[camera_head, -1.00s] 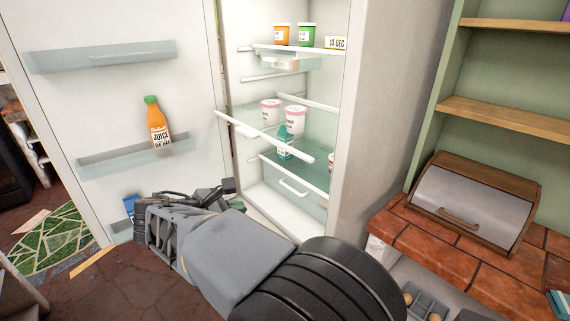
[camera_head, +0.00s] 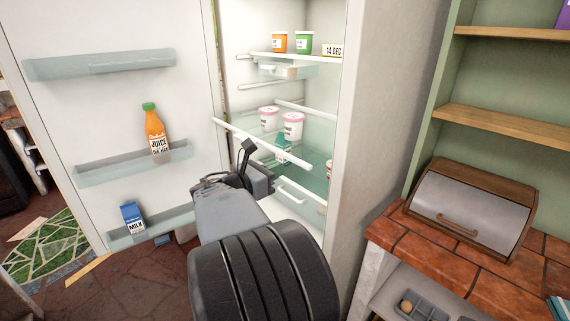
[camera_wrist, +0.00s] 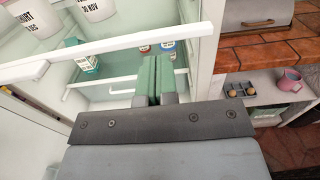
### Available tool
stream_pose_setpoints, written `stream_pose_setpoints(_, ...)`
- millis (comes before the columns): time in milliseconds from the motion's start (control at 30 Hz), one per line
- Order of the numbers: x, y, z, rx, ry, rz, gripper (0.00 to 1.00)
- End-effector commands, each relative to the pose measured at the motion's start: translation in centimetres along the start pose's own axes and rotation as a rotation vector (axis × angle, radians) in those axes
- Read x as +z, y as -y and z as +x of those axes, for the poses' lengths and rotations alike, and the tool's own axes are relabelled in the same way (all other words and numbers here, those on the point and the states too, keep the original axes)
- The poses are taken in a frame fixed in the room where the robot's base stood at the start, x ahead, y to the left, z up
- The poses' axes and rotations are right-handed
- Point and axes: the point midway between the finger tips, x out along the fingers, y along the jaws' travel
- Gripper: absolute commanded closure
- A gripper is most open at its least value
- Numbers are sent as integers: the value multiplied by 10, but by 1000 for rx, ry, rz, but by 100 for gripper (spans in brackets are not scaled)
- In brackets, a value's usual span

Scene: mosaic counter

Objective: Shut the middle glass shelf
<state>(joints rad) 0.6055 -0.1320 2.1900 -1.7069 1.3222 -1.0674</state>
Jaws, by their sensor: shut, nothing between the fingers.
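The middle glass shelf (camera_head: 247,136) is slid out of the open fridge, its white front bar sticking out past the cabinet. Two yogurt tubs (camera_head: 292,127) stand on it. In the wrist view the shelf's white front bar (camera_wrist: 60,52) crosses the picture, with the tubs' lower parts above it.
The fridge door (camera_head: 110,110) stands open at left, holding a juice bottle (camera_head: 155,133) and a milk carton (camera_head: 133,218). A lower shelf with a white handle (camera_wrist: 122,92) is below. The fridge side wall (camera_head: 385,110) and brick counter (camera_head: 400,235) bound the right.

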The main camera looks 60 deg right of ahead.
Motion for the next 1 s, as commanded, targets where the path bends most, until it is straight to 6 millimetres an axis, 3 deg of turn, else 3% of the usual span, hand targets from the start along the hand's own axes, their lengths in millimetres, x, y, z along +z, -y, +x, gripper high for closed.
stream_pose_setpoints(300,0,0,30,0,-1,0,100)
stream_pose_setpoints(1000,-1,-8,39,26,-1,1,100)
